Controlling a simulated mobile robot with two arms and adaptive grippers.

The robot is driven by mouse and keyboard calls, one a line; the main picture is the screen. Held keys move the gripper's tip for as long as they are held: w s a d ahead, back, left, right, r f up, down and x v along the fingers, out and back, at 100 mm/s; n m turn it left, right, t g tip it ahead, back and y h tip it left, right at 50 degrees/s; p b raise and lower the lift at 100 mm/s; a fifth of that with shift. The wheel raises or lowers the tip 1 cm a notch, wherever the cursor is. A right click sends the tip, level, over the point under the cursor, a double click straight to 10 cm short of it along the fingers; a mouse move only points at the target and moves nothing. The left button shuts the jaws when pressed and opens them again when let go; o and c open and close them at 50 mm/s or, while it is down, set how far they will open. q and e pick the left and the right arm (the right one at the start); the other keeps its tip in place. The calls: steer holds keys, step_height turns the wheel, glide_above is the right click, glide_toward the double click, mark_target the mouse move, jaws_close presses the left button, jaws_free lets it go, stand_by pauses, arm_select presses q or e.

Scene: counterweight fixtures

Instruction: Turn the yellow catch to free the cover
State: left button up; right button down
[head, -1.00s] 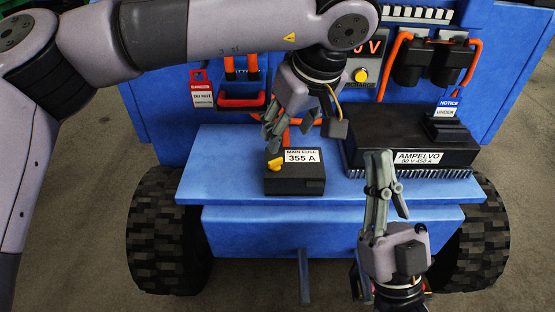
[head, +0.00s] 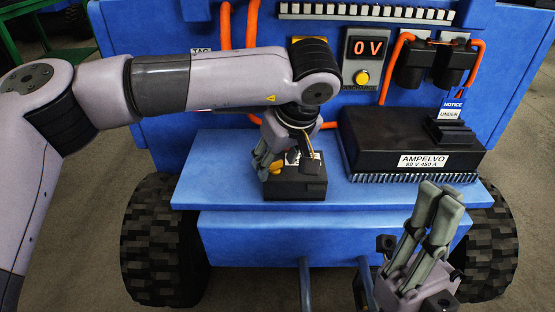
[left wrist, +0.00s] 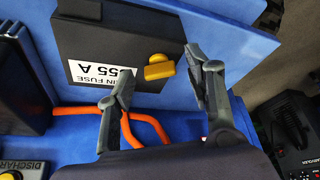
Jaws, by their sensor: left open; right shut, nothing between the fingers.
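The yellow catch (left wrist: 159,67) sits on the edge of the black main fuse box cover (left wrist: 95,35), beside a white label reading 55 A in part. In the head view the catch (head: 275,168) is partly hidden by my left gripper (head: 265,157), which is over the left side of the fuse box (head: 295,187). In the left wrist view my left gripper (left wrist: 158,80) is open, its fingers on either side of the catch and apart from it. My right gripper (head: 440,190) is shut and empty in front of the shelf at lower right.
A black AMPELVO unit (head: 405,140) stands right of the fuse box on the blue shelf (head: 225,180). A display (head: 363,47) reads 0 V above a yellow button (head: 362,78). Orange cables run up the blue panel. The shelf's left part is clear.

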arm_select(q)
steer(key=shift+c, duration=0.3)
jaws_close()
stand_by(0.3)
